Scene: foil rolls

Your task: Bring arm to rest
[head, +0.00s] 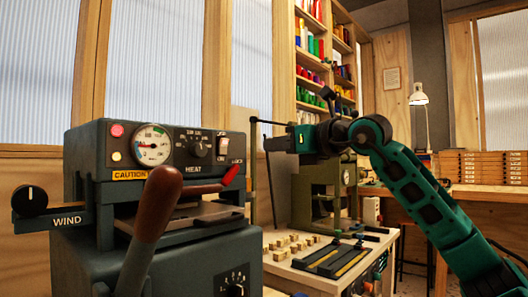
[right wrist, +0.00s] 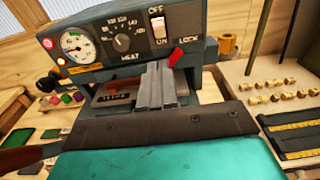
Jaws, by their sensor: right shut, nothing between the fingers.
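My right arm comes in from the right in the head view. Its gripper (head: 282,144) points left, to the right of the grey foil machine (head: 85,160) and above the bench. In the right wrist view the two grey fingers (right wrist: 157,86) are together with nothing between them. They overlap the front of the machine in that picture; I see no clear contact. My left gripper is not in view.
The machine has a red-tipped lock lever (head: 229,176), a large brown-handled lever (head: 155,205) and a WIND knob (head: 30,201). Small brass pieces (head: 283,244) and dark bars (head: 335,259) lie on the bench below my right arm. A green press (head: 322,185) stands behind.

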